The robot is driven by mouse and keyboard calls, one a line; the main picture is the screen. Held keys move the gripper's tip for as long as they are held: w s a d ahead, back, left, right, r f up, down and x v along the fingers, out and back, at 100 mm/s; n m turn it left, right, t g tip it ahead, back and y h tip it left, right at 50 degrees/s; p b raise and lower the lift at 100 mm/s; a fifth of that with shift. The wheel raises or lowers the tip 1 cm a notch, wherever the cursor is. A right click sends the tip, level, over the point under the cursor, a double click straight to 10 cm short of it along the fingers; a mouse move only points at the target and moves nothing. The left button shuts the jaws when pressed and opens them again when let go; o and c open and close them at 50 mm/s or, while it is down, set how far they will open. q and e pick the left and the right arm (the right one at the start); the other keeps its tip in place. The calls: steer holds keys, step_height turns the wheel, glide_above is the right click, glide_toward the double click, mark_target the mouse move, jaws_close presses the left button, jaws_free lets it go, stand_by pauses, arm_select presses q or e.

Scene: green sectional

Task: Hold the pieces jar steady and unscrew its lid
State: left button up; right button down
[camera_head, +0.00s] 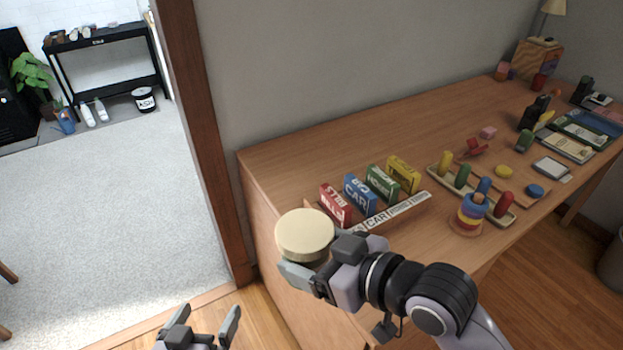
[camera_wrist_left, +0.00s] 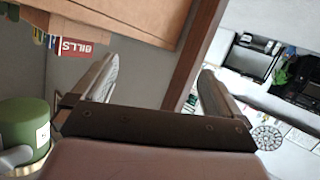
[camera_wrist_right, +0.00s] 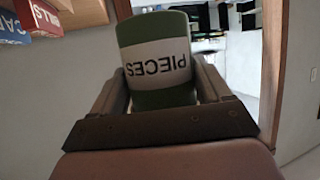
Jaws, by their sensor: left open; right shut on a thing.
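The pieces jar is green with a white label reading PIECES (camera_wrist_right: 157,68), between the fingers of my right gripper (camera_wrist_right: 163,88) in the right wrist view. In the head view its round cream lid (camera_head: 305,233) faces up and hides most of the jar. My right gripper (camera_head: 305,275) is shut on the jar, off the desk's near left corner. My left gripper (camera_head: 204,330) is open and empty at the bottom of the head view, below and left of the jar, apart from it. In the left wrist view, a green round body at the left edge looks like the jar (camera_wrist_left: 22,128).
The wooden desk (camera_head: 290,150) holds a rack of small boxes, including a red BILLS box (camera_head: 335,204), close behind the jar. A peg board (camera_head: 470,190) and ring stacker (camera_head: 470,213) stand farther right. A door frame (camera_head: 205,130) rises at the left; open floor lies beyond it.

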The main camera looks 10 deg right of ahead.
arm_select(q)
steer(key=w+d+r+m+t+h, duration=0.1)
steer(key=w+d+r+h, duration=0.2)
steer(key=w+d+r, duration=0.3)
steer(key=w+d+r+m+t+h, duration=0.1)
steer(key=w+d+r+h, duration=0.15)
steer(key=r, duration=0.65)
steer(key=w+d+r+m+t+h, duration=0.1)
steer(key=w+d+r+t+h, duration=0.1)
steer(key=w+d+r, duration=0.4)
steer(key=s+d+r+m+g+h, duration=0.1)
steer(key=d+r+m+h, duration=0.25)
steer(key=r, duration=0.25)
steer(key=s+d+r+m+g+h, duration=0.1)
steer(key=s+d+r+m+h, duration=0.15)
steer(key=r+m, duration=0.25)
steer(key=s+d+r+m+g+h, duration=0.65)
steer(key=m+g, duration=0.45)
steer(key=m, duration=0.4)
steer(key=s+d+r+m+g+y, duration=0.25)
steer(key=s+d+m+g, duration=0.35)
steer(key=m+g, duration=0.55)
steer(key=m+t+y, duration=0.7)
steer(key=m+y, duration=1.5)
steer(key=m, duration=0.2)
glide_above(310, 229)
steer(key=shift+h, duration=0.25)
step_height(310, 229, down, 10)
steer(key=shift+w+f, duration=0.1)
steer(key=shift+f, duration=4.15)
